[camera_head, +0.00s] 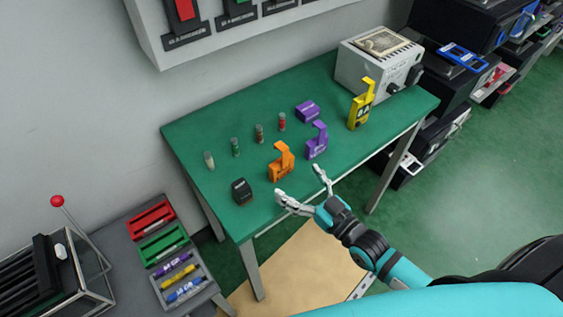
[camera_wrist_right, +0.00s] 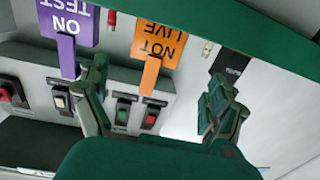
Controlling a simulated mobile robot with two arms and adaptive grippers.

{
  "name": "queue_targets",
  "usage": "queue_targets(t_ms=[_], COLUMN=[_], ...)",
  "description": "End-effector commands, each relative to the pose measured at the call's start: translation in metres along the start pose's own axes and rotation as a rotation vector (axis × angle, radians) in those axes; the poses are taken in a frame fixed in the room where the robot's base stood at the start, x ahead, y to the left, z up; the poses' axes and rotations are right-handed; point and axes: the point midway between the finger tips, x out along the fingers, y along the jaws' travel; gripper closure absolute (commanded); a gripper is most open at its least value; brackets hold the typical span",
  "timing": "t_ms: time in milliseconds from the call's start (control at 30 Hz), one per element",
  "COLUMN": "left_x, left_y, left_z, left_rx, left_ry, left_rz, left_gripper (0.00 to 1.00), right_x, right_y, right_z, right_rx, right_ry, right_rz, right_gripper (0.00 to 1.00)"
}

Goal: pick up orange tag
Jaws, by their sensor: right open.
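The orange tag (camera_head: 281,163) stands upright on the green table, near its front edge, with a hook-shaped top. In the right wrist view the orange tag (camera_wrist_right: 158,52) hangs inverted, reads "NOT LIVE", and lies between the two fingers in the picture. My right gripper (camera_head: 299,184) is open and empty, in front of the tag at the table's front edge. In the wrist view the fingers of my right gripper (camera_wrist_right: 157,92) are apart, with nothing between them touching. My left gripper is not in view.
A purple tag (camera_head: 317,141) stands right of the orange one, and a black block (camera_head: 241,191) left of it. Several small cylinders (camera_head: 259,133) stand behind. A yellow tag (camera_head: 361,104) and a grey box (camera_head: 373,67) are at the far right.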

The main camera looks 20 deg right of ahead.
Motion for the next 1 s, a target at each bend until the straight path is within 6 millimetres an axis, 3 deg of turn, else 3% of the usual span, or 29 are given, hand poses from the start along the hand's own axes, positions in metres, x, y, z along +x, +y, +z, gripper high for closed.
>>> queue_targets(t_ms=[100,367,667,967,1000], left_x=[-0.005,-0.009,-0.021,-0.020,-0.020], left_y=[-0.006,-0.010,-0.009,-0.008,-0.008], left_z=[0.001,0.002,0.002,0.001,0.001], left_rx=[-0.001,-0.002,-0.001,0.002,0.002], left_ry=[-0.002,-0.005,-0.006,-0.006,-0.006], left_rz=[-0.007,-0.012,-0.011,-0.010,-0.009], left_gripper=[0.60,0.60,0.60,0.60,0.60], right_x=[0.020,0.038,0.079,0.084,0.084], right_y=[0.000,0.002,0.008,0.008,0.008], right_z=[-0.002,-0.001,-0.001,0.001,0.001], right_rx=[0.000,-0.002,-0.001,-0.001,-0.001], right_ry=[0.002,-0.001,0.001,-0.002,-0.002], right_rz=[0.001,0.000,0.000,0.000,0.000], right_gripper=[0.06,0.06,0.06,0.06,0.11])
